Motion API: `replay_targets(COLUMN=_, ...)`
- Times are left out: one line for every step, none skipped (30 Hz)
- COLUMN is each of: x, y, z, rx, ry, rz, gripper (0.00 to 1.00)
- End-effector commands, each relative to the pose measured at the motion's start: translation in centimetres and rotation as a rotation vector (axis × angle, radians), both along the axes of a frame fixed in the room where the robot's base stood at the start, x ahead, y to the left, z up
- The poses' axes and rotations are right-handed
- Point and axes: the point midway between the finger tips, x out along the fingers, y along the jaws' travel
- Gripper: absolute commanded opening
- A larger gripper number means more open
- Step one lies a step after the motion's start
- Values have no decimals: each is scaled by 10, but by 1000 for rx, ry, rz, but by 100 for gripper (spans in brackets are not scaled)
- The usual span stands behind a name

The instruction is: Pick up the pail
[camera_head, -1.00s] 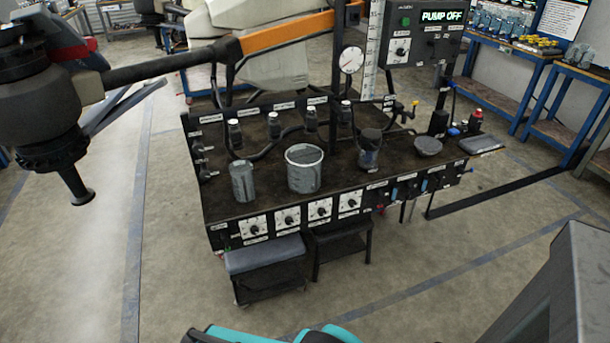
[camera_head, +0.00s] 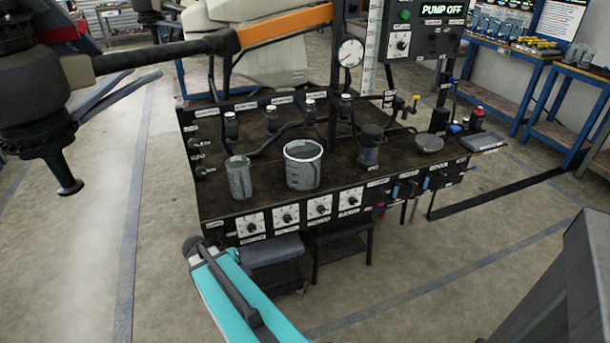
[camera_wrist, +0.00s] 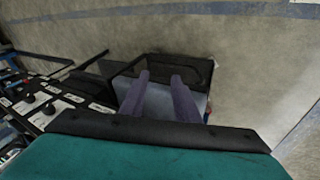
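The pail (camera_head: 303,168) is a grey, stained bucket with a white rim, standing upright on the dark test bench (camera_head: 270,204) in the head view. A smaller grey cup-like container (camera_head: 239,178) stands to its left. My gripper (camera_wrist: 159,80) shows in the wrist view as two purple-grey fingers set apart with nothing between them. It is over the stool with a grey top (camera_wrist: 158,103) in front of the bench, away from the pail. The pail is not clearly seen in the wrist view. My teal arm (camera_head: 235,290) shows low in the head view.
A dark lidded container (camera_head: 370,145) and a round grey disc (camera_head: 430,144) stand right of the pail. Valves and hoses (camera_head: 270,122) line the bench behind it. Knob panels run along its front edge. A drone's arm and nozzle (camera_head: 65,180) hang at left.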

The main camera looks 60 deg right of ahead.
Motion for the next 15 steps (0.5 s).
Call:
replay_targets(x=6, y=-20, z=10, rx=-35, ry=-31, rz=-38, gripper=29)
replay_targets(x=8, y=-32, z=17, rx=-58, ry=-48, rz=-62, gripper=29)
replay_targets(x=10, y=-46, z=27, rx=-86, ry=-70, rz=-91, gripper=29)
replay_targets(x=12, y=-56, z=35, rx=-108, ry=-87, rz=-113, gripper=29)
replay_targets(x=13, y=-67, z=43, rx=-129, ry=-103, rz=-135, gripper=29)
replay_targets(x=14, y=-80, z=53, rx=-156, ry=-125, rz=-162, gripper=29)
replay_targets(x=14, y=-90, z=61, rx=-177, ry=-142, rz=-183, gripper=29)
replay_targets(x=15, y=-99, z=68, rx=-197, ry=-157, rz=-202, gripper=29)
replay_targets(x=15, y=-111, z=78, rx=-224, ry=-178, rz=-227, gripper=29)
replay_targets(x=15, y=-120, z=86, rx=-243, ry=-193, rz=-247, gripper=29)
replay_targets(x=14, y=-128, z=94, rx=-264, ry=-208, rz=-263, gripper=29)
replay_targets(x=14, y=-139, z=104, rx=-289, ry=-228, rz=-287, gripper=29)
replay_targets(x=13, y=-147, z=112, rx=-310, ry=-243, rz=-304, gripper=29)
replay_targets(x=13, y=-155, z=120, rx=-329, ry=-257, rz=-321, gripper=29)
replay_targets(x=12, y=-166, z=130, rx=-356, ry=-278, rz=-343, gripper=29)
